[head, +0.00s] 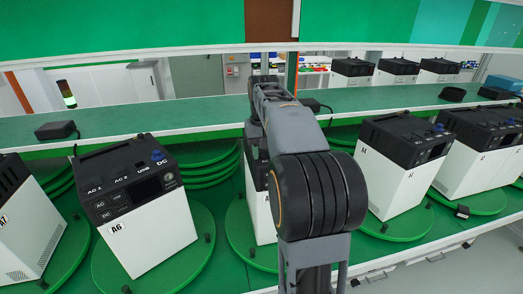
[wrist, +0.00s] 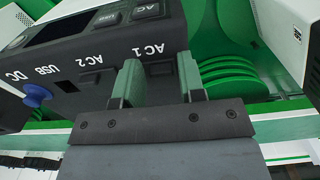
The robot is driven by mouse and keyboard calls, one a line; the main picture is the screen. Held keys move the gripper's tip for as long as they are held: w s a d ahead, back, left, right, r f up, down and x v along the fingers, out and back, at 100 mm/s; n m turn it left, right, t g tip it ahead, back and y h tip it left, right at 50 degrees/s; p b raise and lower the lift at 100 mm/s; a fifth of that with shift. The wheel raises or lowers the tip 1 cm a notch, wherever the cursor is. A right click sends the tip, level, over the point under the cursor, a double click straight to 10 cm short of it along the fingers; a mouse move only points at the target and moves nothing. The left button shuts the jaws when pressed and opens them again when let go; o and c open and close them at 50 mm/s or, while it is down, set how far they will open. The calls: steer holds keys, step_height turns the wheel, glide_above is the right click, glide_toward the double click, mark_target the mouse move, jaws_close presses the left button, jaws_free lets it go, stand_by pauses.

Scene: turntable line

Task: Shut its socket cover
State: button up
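A black-topped white power unit stands mid-line in the head view (head: 262,205), mostly hidden behind my arm. In the wrist view, upside down, its black top (wrist: 60,50) fills the upper left, with labels AC 1, AC 2, USB and DC and a blue knob (wrist: 37,94). My gripper (wrist: 161,80) has its two green fingers apart, at the panel edge by AC 1. A dark flat piece (wrist: 160,69) at AC 1 shows between them; contact cannot be told. Another flat piece (wrist: 93,76) lies by AC 2. I cannot tell which cover stands open.
Unit A6 (head: 155,235) stands on a green turntable (head: 180,268) at left, with another unit (head: 25,225) beyond it. More units (head: 395,180) stand at right. A green shelf (head: 190,115) with black adapters (head: 55,130) runs behind.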

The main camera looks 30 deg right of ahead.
steer(key=shift+o, duration=1.1)
steer(key=shift+w, duration=0.1)
steer(key=shift+r, duration=0.15)
step_height(320, 180, up, 14)
steer(key=p, duration=0.2)
steer(key=shift+f, duration=0.2)
steer(key=shift+a, duration=0.1)
